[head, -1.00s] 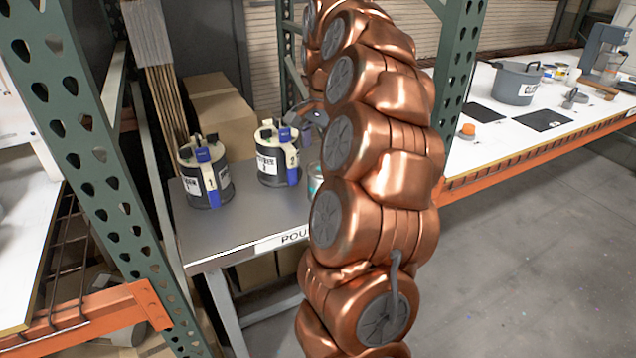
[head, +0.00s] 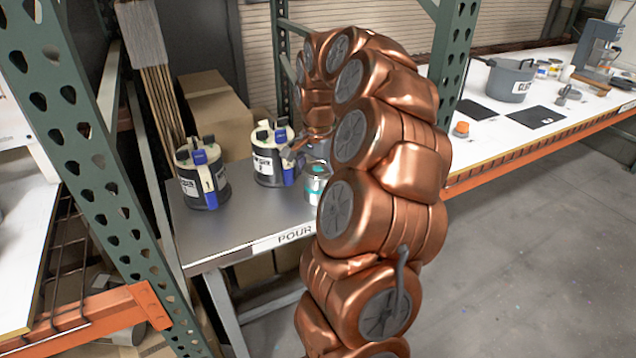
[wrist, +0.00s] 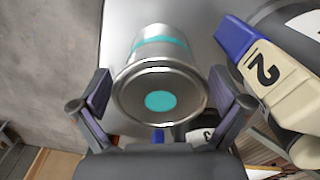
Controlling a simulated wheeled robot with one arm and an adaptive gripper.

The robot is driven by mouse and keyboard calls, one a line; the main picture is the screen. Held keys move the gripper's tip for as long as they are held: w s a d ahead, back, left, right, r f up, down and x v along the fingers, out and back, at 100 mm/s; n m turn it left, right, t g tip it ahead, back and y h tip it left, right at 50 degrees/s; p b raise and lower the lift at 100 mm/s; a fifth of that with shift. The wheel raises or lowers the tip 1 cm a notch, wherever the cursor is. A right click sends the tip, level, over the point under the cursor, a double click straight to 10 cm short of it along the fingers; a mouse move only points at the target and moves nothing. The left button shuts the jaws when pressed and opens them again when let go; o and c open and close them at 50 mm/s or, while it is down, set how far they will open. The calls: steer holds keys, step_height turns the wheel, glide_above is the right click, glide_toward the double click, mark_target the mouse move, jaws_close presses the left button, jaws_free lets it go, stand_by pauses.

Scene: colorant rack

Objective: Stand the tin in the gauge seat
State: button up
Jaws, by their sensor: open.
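The tin (head: 316,182) is a small silver can with a teal band, standing on the grey metal bench, partly behind my arm in the head view. In the wrist view the tin (wrist: 158,92) shows its round end with a teal dot, between my fingers. My gripper (wrist: 160,88) is open, with one finger on each side of the tin and a visible gap at each side. In the head view my gripper is mostly hidden by my copper arm. I cannot make out the gauge seat in either view.
Dispenser canister 1 (head: 203,180) and another canister (head: 268,165) stand left of the tin. In the wrist view canister 2 (wrist: 275,75) is close on the right. The bench (head: 225,235) is clear at its front left. A white worktable (head: 490,150) holds a grey pot (head: 510,82).

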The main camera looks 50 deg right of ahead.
steer(key=c, duration=1.8)
steer(key=shift+r, duration=0.2)
